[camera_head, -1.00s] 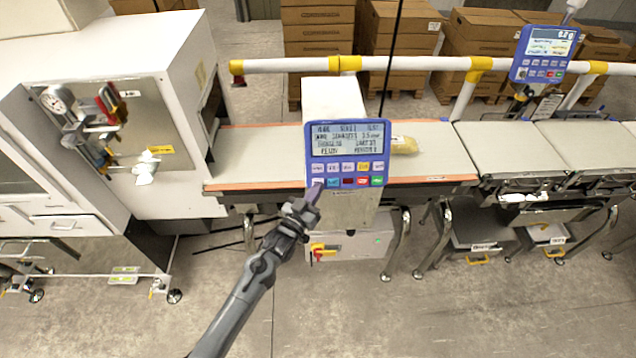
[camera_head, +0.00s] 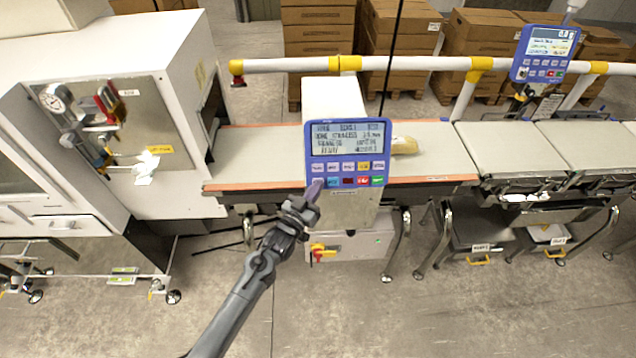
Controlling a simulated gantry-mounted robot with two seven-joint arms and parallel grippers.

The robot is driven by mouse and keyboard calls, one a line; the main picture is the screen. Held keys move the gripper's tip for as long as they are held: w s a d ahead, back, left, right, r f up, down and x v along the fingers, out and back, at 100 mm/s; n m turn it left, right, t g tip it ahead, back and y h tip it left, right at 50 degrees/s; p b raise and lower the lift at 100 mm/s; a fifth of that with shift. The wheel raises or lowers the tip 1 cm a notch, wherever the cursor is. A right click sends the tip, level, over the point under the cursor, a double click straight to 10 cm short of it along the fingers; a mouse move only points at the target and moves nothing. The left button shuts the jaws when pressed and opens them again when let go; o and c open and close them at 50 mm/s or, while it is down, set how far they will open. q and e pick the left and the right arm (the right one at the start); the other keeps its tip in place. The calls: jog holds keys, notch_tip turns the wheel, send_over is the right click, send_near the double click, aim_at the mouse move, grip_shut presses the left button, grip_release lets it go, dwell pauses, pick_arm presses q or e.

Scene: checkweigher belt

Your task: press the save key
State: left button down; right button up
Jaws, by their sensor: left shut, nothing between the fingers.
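A blue control panel (camera_head: 349,153) with a lit text screen stands in front of the conveyor belt. Below its screen are a row of pale keys with one yellow key, and a lower row with blue, dark, red and green keys. The key labels are too small to read surely, so I cannot tell which is the save key. My left gripper (camera_head: 314,188) is shut and empty. Its tip is at the lower left corner of the key area and hides the leftmost lower key; I cannot tell whether it touches. My right gripper is not in view.
A yellowish packet (camera_head: 404,146) lies on the belt (camera_head: 260,150) behind the panel. A white machine cabinet (camera_head: 170,120) stands at the left. A white rail (camera_head: 420,64) runs behind the belt. A second blue panel (camera_head: 545,54) is at the upper right.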

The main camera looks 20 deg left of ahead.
pick_arm(q)
jog(key=shift+w+a+f+b, duration=0.15)
jog(key=shift+w+f+b, duration=0.1)
jog(key=shift+w+b, duration=0.15)
dwell(0.5)
jog(key=shift+s+r, duration=0.1)
jog(key=shift+s+d+r+p, duration=0.2)
jog(key=shift+s+p, duration=0.15)
jog(key=shift+p, duration=0.15)
jog(key=shift+s+d+r+p, duration=0.15)
jog(key=shift+s+p, duration=0.15)
jog(key=shift+p, duration=0.15)
jog(key=s+p, duration=0.1)
jog(key=s+d+r+p, duration=0.1)
jog(key=p, duration=0.1)
jog(key=s+r+p, duration=0.1)
jog(key=s, duration=0.1)
jog(key=shift+d+r+p, duration=0.15)
jog(key=shift+d+p, duration=0.25)
